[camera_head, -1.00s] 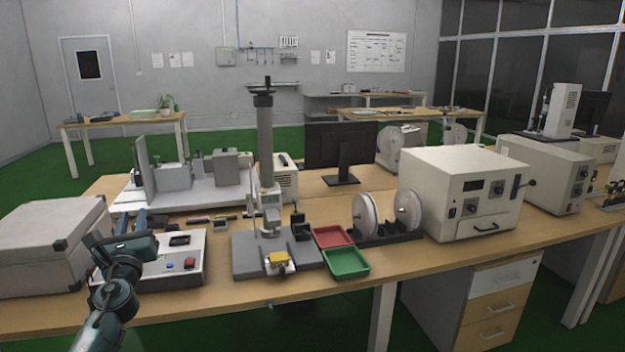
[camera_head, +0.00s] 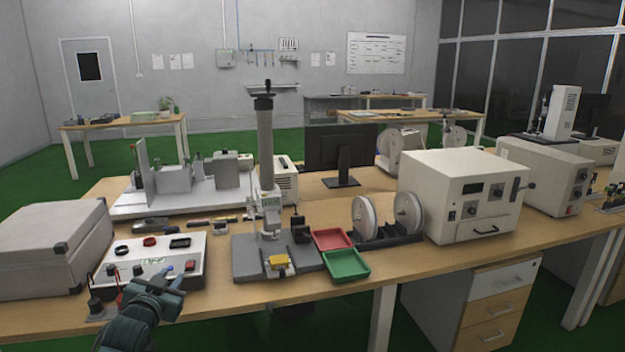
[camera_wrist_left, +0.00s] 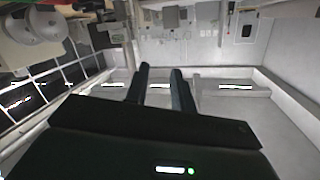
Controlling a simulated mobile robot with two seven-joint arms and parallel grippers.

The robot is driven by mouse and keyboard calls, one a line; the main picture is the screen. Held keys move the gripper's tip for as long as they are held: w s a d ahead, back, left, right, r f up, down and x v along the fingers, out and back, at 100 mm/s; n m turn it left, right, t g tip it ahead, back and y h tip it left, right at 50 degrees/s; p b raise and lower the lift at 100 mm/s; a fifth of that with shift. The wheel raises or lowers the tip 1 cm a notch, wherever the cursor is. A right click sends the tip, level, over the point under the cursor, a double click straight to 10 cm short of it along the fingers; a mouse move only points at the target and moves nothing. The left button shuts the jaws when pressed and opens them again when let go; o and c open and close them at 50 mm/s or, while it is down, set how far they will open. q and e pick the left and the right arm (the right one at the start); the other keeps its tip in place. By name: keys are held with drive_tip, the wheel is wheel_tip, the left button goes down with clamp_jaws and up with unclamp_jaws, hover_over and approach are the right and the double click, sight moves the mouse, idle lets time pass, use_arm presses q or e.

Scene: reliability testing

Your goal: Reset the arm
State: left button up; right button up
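My left arm comes in at the lower left of the head view. Its gripper (camera_head: 172,279) is low, in front of the white control box (camera_head: 130,258) with its red and blue buttons, and overlaps the box's front edge in the picture. Whether it touches the box cannot be told. In the left wrist view the two dark fingers of the gripper (camera_wrist_left: 160,72) stand apart with nothing between them. My right arm and gripper are not in view.
A grey case (camera_head: 48,245) stands left of the control box. A test stand (camera_head: 266,170) with a tall column is to the right, then a red tray (camera_head: 332,238), a green tray (camera_head: 346,265) and a cream instrument box (camera_head: 462,195). The table's front edge is close by.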

use_arm(q)
drive_tip(key=s+d+f+g+h, duration=0.25)
drive_tip(key=s+d+f, duration=0.65)
drive_tip(key=s+f, duration=0.55)
drive_tip(key=s+d+f+g, duration=0.1)
drive_tip(key=s+d, duration=0.2)
drive_tip(key=s, duration=0.4)
drive_tip(key=s+d+f+g+h, duration=0.1)
drive_tip(key=s+d+f, duration=0.1)
drive_tip(key=s, duration=0.5)
drive_tip(key=s+d+f+g, duration=0.1)
drive_tip(key=s+d, duration=0.2)
drive_tip(key=s, duration=0.4)
drive_tip(key=shift+s+d+f+h, duration=0.15)
drive_tip(key=shift+d+f+h, duration=0.15)
drive_tip(key=shift+f+h, duration=0.1)
